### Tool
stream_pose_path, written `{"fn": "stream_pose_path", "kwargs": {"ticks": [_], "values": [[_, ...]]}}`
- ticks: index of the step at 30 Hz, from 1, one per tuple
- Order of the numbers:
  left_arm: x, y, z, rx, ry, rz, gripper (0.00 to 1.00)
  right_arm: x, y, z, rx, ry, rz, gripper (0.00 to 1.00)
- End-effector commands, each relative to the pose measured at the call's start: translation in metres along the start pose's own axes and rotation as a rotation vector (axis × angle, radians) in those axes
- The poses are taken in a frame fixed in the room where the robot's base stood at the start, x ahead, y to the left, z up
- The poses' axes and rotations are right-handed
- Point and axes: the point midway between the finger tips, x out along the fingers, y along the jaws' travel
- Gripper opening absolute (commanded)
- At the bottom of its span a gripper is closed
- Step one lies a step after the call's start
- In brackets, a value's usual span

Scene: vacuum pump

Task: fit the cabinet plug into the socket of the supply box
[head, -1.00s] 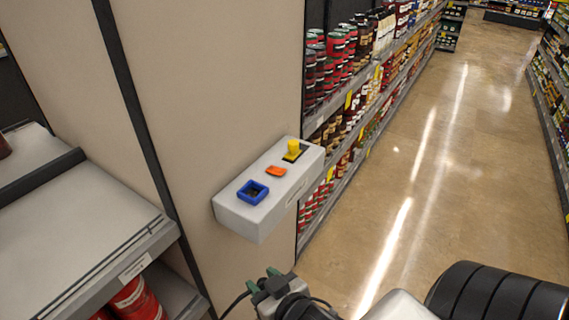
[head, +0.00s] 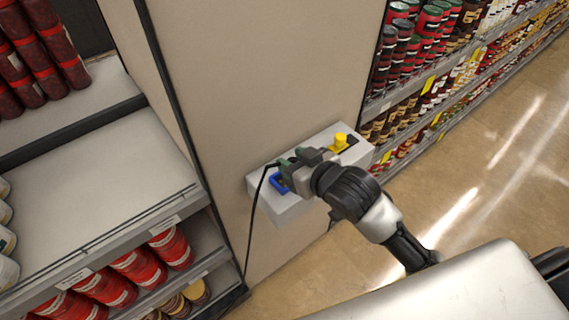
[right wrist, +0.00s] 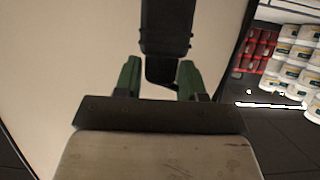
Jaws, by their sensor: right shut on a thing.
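The supply box (head: 284,207) is a pale grey box on the beige panel in the head view. Its blue-rimmed socket (head: 277,183) is partly hidden by my right gripper (head: 290,169). A yellow lever (head: 341,141) stands at the box's far right end. My right gripper, with green fingertips, is over the socket end and shut on the dark cabinet plug. In the right wrist view the black plug (right wrist: 166,30) sits between the fingers (right wrist: 159,77). Its black cable (head: 253,215) hangs down left of the box. Whether the plug touches the socket is hidden. My left gripper is out of view.
A shelf (head: 95,190) with red cans stands left of the panel. Shelves of jars (head: 420,60) run along the right behind the box. The aisle floor (head: 500,190) on the right is clear.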

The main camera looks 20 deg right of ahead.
Motion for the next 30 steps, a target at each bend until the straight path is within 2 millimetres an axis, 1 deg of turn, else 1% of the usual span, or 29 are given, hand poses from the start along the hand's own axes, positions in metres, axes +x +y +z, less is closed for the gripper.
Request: {"fn": "stream_pose_path", "kwargs": {"ticks": [1, 3, 6, 9, 13, 18, 21, 30], "values": [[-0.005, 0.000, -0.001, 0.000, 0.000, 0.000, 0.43, 0.013, 0.004, -0.001, 0.001, -0.001, 0.001, 0.15], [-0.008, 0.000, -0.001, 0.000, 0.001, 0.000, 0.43, 0.029, 0.007, 0.002, 0.002, -0.001, 0.001, 0.15], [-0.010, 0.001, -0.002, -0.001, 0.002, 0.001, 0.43, 0.046, 0.011, 0.005, 0.002, 0.001, 0.000, 0.15], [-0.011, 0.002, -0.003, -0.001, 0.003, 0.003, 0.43, 0.056, 0.013, 0.008, 0.001, 0.002, 0.000, 0.15], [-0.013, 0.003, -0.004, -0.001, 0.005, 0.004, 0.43, 0.062, 0.014, 0.014, 0.002, -0.001, 0.000, 0.15], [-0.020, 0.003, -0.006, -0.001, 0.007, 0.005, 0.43, 0.071, 0.014, 0.037, 0.001, -0.003, 0.000, 0.15], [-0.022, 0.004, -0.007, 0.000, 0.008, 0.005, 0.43, 0.074, 0.014, 0.045, 0.001, 0.001, 0.000, 0.15], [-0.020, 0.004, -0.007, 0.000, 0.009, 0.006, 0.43, 0.075, 0.014, 0.048, 0.000, 0.002, 0.000, 0.15]]}}
